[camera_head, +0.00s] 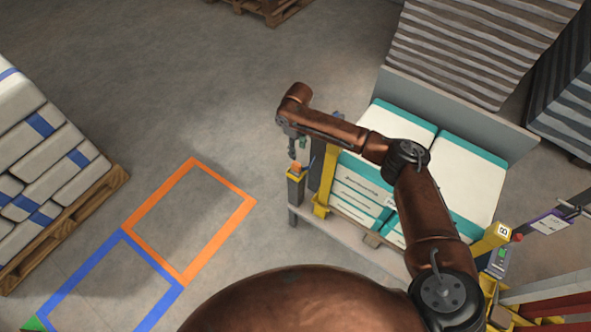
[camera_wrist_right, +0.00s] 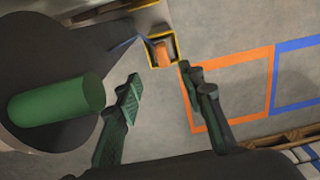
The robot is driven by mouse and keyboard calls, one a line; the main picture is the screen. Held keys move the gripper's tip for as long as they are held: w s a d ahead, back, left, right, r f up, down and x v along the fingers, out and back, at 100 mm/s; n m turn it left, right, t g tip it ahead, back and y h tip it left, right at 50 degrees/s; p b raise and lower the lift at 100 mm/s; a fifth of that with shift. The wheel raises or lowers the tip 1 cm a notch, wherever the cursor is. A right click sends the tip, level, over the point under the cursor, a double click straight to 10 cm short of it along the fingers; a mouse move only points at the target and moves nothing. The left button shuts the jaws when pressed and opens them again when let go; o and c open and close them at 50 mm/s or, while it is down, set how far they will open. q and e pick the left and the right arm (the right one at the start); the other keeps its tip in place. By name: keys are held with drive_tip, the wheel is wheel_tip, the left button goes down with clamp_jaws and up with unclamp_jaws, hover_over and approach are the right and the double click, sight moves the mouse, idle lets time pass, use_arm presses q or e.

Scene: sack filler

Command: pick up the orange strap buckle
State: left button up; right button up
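The orange strap buckle (camera_wrist_right: 162,54) shows in the right wrist view as a small orange piece inside a yellow-rimmed square holder (camera_wrist_right: 176,43). In the head view the buckle (camera_head: 296,166) is a small orange patch at the top of a short post (camera_head: 295,190), partly hidden by my right gripper. My right gripper (camera_wrist_right: 163,82) is open, its two green-padded fingers apart with nothing between them. In the head view the right gripper (camera_head: 298,148) hangs just above the holder, and the fingers look clear of the buckle. My left gripper is in neither view.
A pallet of white and teal sacks (camera_head: 458,185) stands right of the post, partly behind my right arm, with a yellow post (camera_head: 325,180) between. Orange (camera_head: 219,227) and blue floor outlines are empty. White-and-blue sacks (camera_head: 40,150) fill a pallet at left.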

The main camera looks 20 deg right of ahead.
sight(297, 164)
wheel_tip(297, 164, down, 6)
drive_tip(key=shift+b, duration=0.85)
drive_tip(key=f+b, duration=0.1)
drive_tip(key=f, duration=0.1)
drive_tip(key=f+b, duration=0.1)
drive_tip(key=f, duration=0.2)
drive_tip(key=shift+s+a, duration=0.1)
drive_tip(key=shift+a, duration=0.1)
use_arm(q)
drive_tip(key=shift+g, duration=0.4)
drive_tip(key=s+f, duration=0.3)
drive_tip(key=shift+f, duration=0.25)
use_arm(e)
drive_tip(key=shift+c, duration=0.2)
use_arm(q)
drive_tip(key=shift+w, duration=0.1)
use_arm(e)
clamp_jaws()
